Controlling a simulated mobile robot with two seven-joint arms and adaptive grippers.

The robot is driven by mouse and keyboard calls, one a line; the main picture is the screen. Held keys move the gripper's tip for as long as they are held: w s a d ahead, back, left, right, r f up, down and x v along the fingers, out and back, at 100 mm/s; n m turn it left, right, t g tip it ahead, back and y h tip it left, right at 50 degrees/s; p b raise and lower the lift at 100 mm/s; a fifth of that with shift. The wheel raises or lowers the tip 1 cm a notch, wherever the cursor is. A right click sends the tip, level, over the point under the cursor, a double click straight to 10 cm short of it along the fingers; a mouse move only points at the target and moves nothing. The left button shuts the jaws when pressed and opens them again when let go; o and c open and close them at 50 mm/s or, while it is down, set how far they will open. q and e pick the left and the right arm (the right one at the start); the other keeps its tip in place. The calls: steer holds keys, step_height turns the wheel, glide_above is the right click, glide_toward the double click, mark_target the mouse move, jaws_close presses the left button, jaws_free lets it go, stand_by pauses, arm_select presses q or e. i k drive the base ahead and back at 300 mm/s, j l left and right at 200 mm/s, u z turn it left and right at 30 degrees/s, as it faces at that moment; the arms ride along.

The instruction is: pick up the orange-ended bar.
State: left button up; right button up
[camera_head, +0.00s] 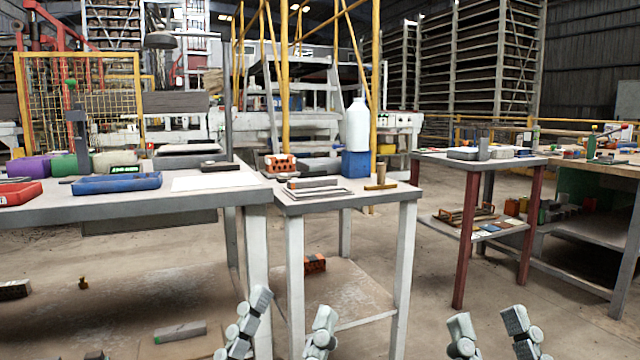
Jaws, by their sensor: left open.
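A grey bar (316,183) with a small orange-red end at its left lies on the small white-legged table (340,201), near a flat frame-like piece. The colour of its end is small and hard to judge. My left gripper (293,307) is at the bottom of the view, low in front of this table, with its two fingers apart and nothing between them. My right gripper (487,320) is further right at the bottom edge, also with fingers spread and empty. Both are well apart from the bar.
An orange hollow brick (280,165), a blue box (356,164) under a white bottle (357,127), and a wooden piece (381,178) share the small table. A long table (120,208) with a blue tray (117,183) adjoins at left. A green-ended bar (180,332) lies low at left.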

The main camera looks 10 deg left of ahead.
mark_target(315, 182)
steer(key=i+j+z, duration=0.3)
steer(key=i, duration=0.25)
steer(key=i+j+z, duration=0.3)
steer(key=i+j, duration=0.15)
steer(key=j, duration=0.15)
